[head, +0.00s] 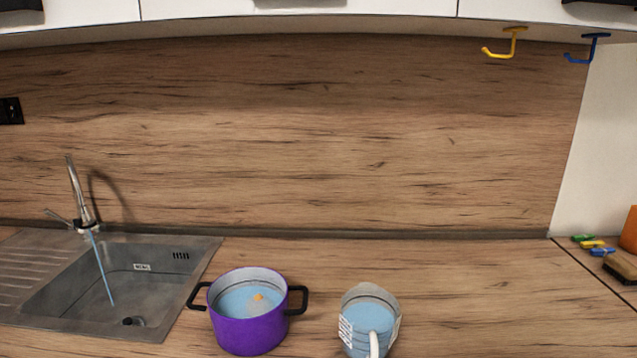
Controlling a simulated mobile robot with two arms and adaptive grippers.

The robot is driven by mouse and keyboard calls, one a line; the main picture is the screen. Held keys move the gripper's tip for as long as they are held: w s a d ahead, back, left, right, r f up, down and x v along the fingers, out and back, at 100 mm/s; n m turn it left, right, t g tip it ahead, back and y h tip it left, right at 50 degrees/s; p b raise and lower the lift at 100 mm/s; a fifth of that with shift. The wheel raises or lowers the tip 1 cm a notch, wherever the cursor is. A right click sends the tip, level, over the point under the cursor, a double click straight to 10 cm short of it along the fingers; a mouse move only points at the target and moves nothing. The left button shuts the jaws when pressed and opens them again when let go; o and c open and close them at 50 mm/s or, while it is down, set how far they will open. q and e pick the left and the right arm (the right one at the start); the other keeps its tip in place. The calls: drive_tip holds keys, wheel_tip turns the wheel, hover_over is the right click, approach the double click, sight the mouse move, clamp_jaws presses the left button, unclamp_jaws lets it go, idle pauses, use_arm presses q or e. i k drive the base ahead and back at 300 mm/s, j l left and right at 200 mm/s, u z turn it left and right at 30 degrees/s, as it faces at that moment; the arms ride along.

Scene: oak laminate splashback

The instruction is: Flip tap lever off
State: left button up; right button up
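The tap (77,195) stands at the back edge of the sink on the left in the head view. Its lever (57,216) sticks out to the left at the tap's base, angled up and outward. A thin blue stream of water (101,268) runs from the tap into the steel sink (190,285). Neither of my grippers shows in the head view.
A purple pot (249,331) with black handles and blue liquid stands right of the sink. Beside it is a clear jug (369,322) with blue liquid. A brush (621,269) and colored clips (592,244) lie at the far right. The counter between is clear.

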sight(48, 212)
drive_tip(key=u, duration=1.35)
drive_tip(key=i+j+u, duration=0.2)
drive_tip(key=i+j, duration=0.3)
drive_tip(key=i+j+u, duration=0.25)
drive_tip(key=i+j, duration=0.3)
drive_tip(key=i+j+u, duration=0.2)
drive_tip(key=i+j, duration=0.15)
drive_tip(key=i, duration=0.25)
